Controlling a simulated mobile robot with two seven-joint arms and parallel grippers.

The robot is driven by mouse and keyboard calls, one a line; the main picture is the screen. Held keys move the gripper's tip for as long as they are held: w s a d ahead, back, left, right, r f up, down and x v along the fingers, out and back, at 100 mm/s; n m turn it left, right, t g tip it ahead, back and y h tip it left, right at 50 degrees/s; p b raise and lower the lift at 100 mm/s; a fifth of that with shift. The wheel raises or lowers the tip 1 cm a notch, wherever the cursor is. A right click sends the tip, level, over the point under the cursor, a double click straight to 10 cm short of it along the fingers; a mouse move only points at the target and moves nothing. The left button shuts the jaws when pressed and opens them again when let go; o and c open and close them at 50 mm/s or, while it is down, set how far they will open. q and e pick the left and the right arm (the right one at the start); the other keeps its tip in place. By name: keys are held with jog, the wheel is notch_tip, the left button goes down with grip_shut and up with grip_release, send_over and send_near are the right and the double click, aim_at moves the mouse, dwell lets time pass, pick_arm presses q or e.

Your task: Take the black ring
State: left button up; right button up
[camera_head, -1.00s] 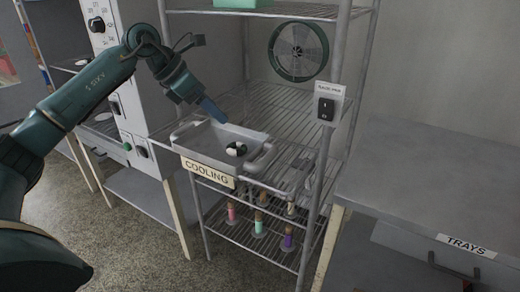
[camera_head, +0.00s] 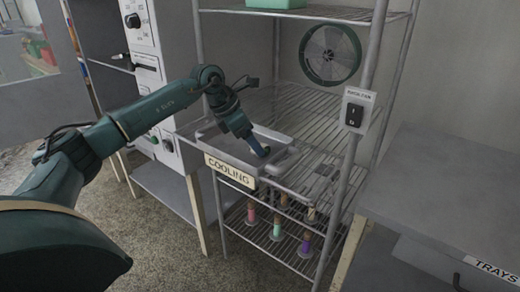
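The grey tray (camera_head: 279,164) with the "COOLING" label sits on the wire rack. My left gripper (camera_head: 262,151) reaches down into the tray, its blue fingertips low over the tray floor. I cannot make out the black ring separately now; the gripper covers the spot where a small black-and-white round item lay. Whether the fingers are open or shut on something cannot be told at this size. My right gripper is not in view.
A rack post with a switch box (camera_head: 356,111) stands right of the tray. A round fan (camera_head: 330,54) is behind the rack. Several coloured pieces stand on the lower shelf (camera_head: 290,250). A grey cabinet (camera_head: 455,190) is at the right.

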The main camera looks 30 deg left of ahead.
pick_arm(q)
jog(key=shift+x, duration=1.15)
jog(key=c, duration=1)
